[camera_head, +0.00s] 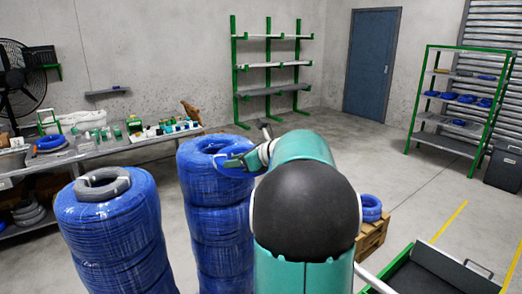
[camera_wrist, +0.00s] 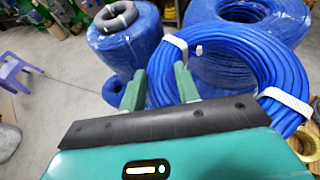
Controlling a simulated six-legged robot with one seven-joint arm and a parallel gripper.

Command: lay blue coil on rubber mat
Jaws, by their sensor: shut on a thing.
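The blue coil (camera_wrist: 255,68) is a loop of blue cable with white ties, seen large in the wrist view. My gripper (camera_wrist: 160,86) has its green fingers at the coil's near left edge and is shut on it. In the head view my gripper (camera_head: 243,160) is over the top of the middle stack of wrapped blue coils, and my arm hides part of it. A dark flat surface with a green rim (camera_head: 425,278) lies at the lower right; I cannot tell whether it is the rubber mat.
A wrapped blue stack (camera_head: 112,225) with a grey coil on top stands left of the middle stack (camera_head: 218,225). A workbench (camera_head: 140,142) runs along the left. A wooden pallet (camera_head: 372,238) bears a blue coil. Open floor lies behind, before green shelves (camera_head: 460,115).

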